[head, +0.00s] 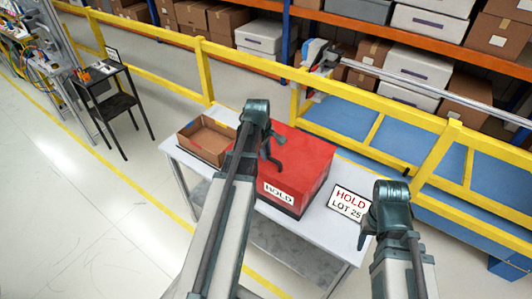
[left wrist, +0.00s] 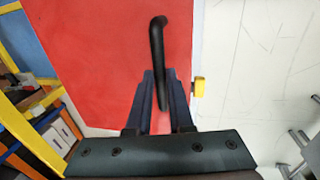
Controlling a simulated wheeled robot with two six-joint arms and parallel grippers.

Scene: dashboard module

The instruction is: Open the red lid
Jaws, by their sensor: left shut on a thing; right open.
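A red box with a flat red lid (head: 308,152) and a white HOLD label on its front stands on the table (head: 188,161). The lid looks closed. A black bar handle (left wrist: 156,45) rises from the red surface in the left wrist view. My left gripper (left wrist: 165,88) is shut on this handle, with one finger on each side of it. In the head view my left gripper (head: 272,150) is over the lid, and my arm hides part of the box. My right gripper (head: 390,205) is right of the table, apart from the box; its fingers are hard to make out.
An open, empty cardboard box (head: 205,140) sits at the table's left end. A yellow rail (head: 350,88) runs behind the table, with shelves beyond.

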